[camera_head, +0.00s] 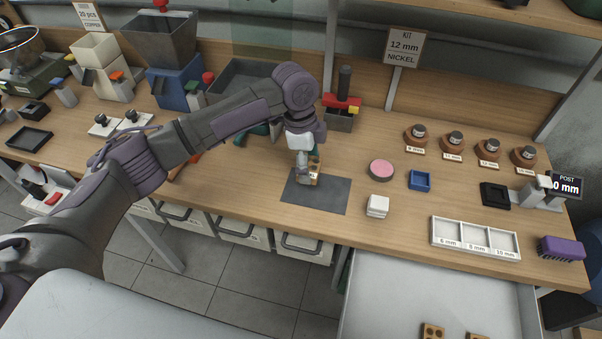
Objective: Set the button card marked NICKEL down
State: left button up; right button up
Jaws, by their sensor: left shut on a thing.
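My left gripper (303,177) points down over a dark grey mat (331,194) near the table's front edge. It is shut on a small tan card (315,171), which stands close above or on the mat; I cannot tell whether it touches. The gripper hides part of the card, and its marking is too small to read. My right gripper is not in view.
A pink round pad (381,169), a white stack (377,206) and a blue tray (420,180) lie right of the mat. A white three-part tray (474,239) and purple brush (561,248) are farther right. A sign (403,47) reads KIT 12 mm NICKEL.

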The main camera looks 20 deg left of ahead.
aim_at(301, 186)
pick_arm(q)
jog(key=shift+s+a+f, duration=0.35)
jog(key=shift+a+f, duration=0.2)
jog(key=shift+a, duration=0.25)
jog(key=shift+a+f, duration=0.1)
jog(key=shift+f, duration=0.2)
notch_tip(301, 186, down, 3)
jog(key=shift+f+p, duration=0.1)
jog(key=shift+p, duration=0.45)
jog(key=shift+f, duration=0.15)
jog(key=shift+f, duration=0.2)
jog(key=o, duration=1.1)
jog(key=shift+o, duration=0.2)
jog(key=shift+r, duration=0.1)
